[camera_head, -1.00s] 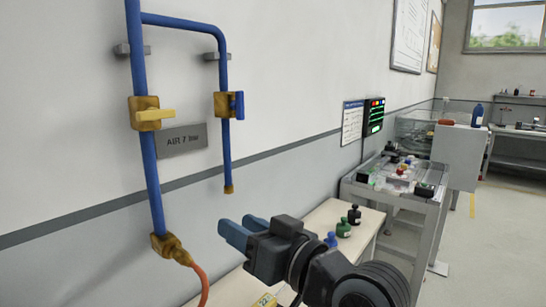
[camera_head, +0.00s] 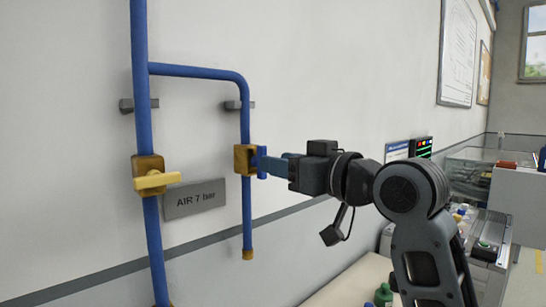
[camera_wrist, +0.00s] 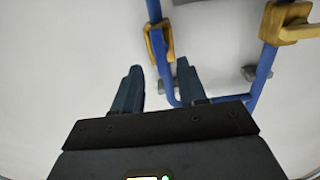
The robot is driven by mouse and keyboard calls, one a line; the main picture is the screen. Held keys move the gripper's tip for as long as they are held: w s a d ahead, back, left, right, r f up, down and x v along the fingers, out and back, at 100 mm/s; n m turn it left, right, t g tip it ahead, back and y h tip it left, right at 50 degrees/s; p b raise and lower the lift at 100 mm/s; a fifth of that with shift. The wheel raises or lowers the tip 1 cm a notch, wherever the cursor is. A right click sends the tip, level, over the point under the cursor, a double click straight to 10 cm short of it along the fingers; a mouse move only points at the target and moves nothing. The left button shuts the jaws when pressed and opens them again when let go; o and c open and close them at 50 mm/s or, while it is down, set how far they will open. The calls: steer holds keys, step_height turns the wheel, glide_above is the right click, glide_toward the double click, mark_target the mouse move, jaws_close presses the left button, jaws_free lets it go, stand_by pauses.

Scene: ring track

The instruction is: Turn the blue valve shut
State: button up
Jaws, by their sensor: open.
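The blue valve (camera_head: 261,150) sits on the shorter right-hand pipe, with a brass body and a blue lever handle standing upright along the pipe. It also shows at the top of the wrist view (camera_wrist: 158,45), just beyond my fingertips and between their lines. My gripper (camera_head: 270,166) is open, level with the handle and right up against it from the right in the head view. In the wrist view my two blue fingers (camera_wrist: 159,68) are apart with nothing between them. Whether they touch the handle, I cannot tell.
A yellow-handled valve (camera_head: 155,180) is on the left pipe, its lever lying across the pipe; it also shows in the wrist view (camera_wrist: 290,20). A grey "AIR 7 bar" plate (camera_head: 195,199) is between the pipes. A bench (camera_head: 350,285) with bottles stands below.

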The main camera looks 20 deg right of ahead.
steer(key=x, duration=0.3)
steer(key=shift+a, duration=0.15)
jaws_close()
stand_by(0.3)
